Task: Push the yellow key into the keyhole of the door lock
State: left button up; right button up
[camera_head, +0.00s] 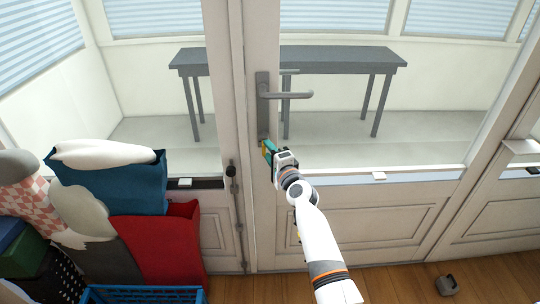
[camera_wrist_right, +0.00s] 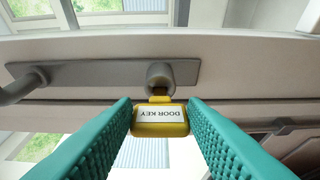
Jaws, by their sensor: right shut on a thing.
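The yellow key (camera_wrist_right: 160,121), with a white label reading "DOOR KEY", is between the green fingertips of my right gripper (camera_wrist_right: 160,108), which is shut on it. The key's narrow end points at the round grey lock cylinder (camera_wrist_right: 160,77) and meets or overlaps its lower edge in the right wrist view. I cannot tell how far it is inside; the keyhole itself is hidden. In the head view my right gripper (camera_head: 269,149) is at the lower end of the door's grey lock plate (camera_head: 262,115), below the handle (camera_head: 290,95). My left gripper is not in view.
The white glazed door frame (camera_head: 262,30) stands close in front. A grey table (camera_head: 300,67) is behind the glass. Blue (camera_head: 125,185) and red (camera_head: 175,245) bags with cushions and a blue crate (camera_head: 145,295) fill the lower left. A small dark object (camera_head: 447,286) lies on the wooden floor at right.

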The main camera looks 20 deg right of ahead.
jog(key=shift+w+d+b, duration=0.2)
jog(key=shift+w+b, duration=0.15)
jog(key=shift+w, duration=0.2)
jog(key=o, duration=1)
jog(key=s, duration=0.1)
jog(key=s+p, duration=0.1)
jog(key=s, duration=0.1)
jog(key=s+p, duration=0.1)
jog(key=s, duration=0.1)
jog(key=shift+d, duration=0.25)
